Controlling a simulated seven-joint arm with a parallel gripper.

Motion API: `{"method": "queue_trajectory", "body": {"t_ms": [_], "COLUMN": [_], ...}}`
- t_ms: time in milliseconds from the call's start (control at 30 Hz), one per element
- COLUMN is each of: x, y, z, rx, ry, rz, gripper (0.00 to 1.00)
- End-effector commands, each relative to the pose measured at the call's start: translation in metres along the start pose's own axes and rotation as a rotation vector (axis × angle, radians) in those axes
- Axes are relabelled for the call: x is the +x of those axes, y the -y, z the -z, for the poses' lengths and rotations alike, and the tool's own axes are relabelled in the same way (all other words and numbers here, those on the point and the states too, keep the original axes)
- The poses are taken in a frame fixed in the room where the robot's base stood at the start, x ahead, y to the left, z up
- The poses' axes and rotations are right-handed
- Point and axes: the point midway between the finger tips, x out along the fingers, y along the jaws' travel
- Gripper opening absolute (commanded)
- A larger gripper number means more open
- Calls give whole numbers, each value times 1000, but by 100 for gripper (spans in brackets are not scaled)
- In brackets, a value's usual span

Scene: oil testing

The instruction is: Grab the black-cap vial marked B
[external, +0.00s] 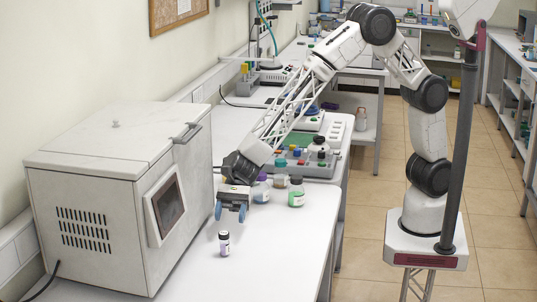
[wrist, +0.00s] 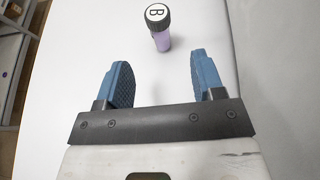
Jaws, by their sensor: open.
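The black-cap vial marked B (external: 224,243) stands upright on the white bench near its front, to the right of the large white box. Its body is pale purple. In the wrist view the vial (wrist: 162,40) shows its cap with a white top and a black letter B, beyond the fingertips and between their lines. My gripper (external: 230,211) is above the bench and above the vial in the external view. Its two blue fingers (wrist: 160,75) are apart and empty, not touching the vial.
A large white box-shaped machine (external: 100,190) stands close on the left. A green-labelled bottle (external: 296,191) and other bottles (external: 261,188) stand behind my gripper, by a tray (external: 325,170) of coloured-cap items. Bench surface (external: 280,250) right of the vial is clear.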

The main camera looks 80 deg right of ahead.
Motion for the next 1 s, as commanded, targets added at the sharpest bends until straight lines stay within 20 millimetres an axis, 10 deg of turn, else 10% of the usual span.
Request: {"method": "queue_trajectory", "body": {"t_ms": [1000], "x": [43], "y": [3], "z": [3], "rx": [42], "ry": [16], "rz": [6], "gripper": [62]}}
